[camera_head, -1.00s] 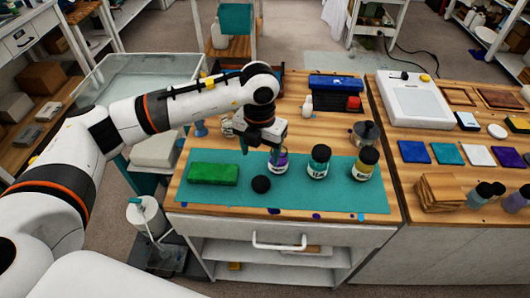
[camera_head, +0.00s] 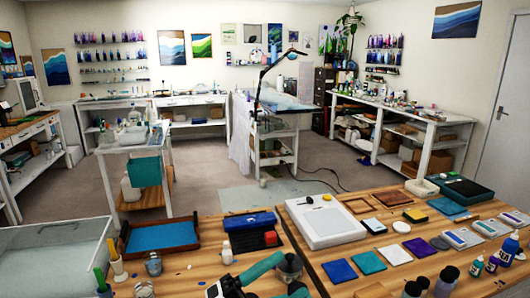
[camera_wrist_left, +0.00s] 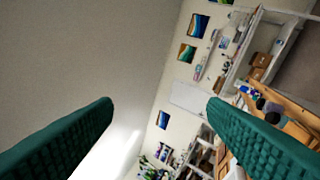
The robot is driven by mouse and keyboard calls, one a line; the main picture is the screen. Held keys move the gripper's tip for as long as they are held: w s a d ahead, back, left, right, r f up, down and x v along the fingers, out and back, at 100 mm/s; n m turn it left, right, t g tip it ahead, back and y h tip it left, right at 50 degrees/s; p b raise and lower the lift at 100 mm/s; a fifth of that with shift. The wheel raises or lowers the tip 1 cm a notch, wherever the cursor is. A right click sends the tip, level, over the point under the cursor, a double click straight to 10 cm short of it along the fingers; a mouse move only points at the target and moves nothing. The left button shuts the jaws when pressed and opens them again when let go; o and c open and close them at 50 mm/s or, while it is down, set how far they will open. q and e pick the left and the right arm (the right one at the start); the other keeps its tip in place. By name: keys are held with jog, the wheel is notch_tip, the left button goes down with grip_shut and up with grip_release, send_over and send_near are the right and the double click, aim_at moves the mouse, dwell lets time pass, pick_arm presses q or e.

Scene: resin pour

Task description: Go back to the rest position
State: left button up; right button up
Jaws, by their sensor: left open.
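My left gripper (camera_head: 283,277) is at the bottom edge of the head view, over the front table. Its two teal fingers are spread apart with nothing between them. In the left wrist view the fingers (camera_wrist_left: 158,108) also stand wide apart and empty, and that camera looks tilted across the room towards the wall. A metal cup (camera_head: 290,265) is close by the fingers in the head view; I cannot tell whether they touch. My right gripper is not in view.
Open floor lies beyond.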

pick_arm(q)
jog(key=w+a+f+n+t+y, duration=0.25)
jog(key=a+n+t+y, duration=0.3)
jog(key=n+y, duration=0.3)
jog(key=w+a+f+n+t+y, duration=0.2)
jog(key=a+f+n+t+y, duration=0.25)
jog(key=a+n+y, duration=0.35)
jog(key=s+a+f+n+g+y, duration=0.35)
jog(key=a+f+n, duration=0.2)
jog(key=f, duration=0.35)
jog(key=s+a+f+n+g, duration=0.35)
jog(key=s+f+g, duration=1.05)
jog(key=s, duration=0.6)
jog(key=s+a+f+x, duration=0.1)
jog(key=s+x, duration=0.2)
jog(key=x, duration=1)
jog(key=s+a+x, duration=0.1)
jog(key=s+x, duration=0.1)
jog(key=x, duration=1.1)
jog(key=s+a+f+g, duration=0.1)
jog(key=s+a+f, duration=0.2)
jog(key=s+f, duration=1.3)
jog(key=shift+s+f+m+y, duration=0.2)
jog(key=shift+s+m+y, duration=0.2)
jog(key=shift+s, duration=0.2)
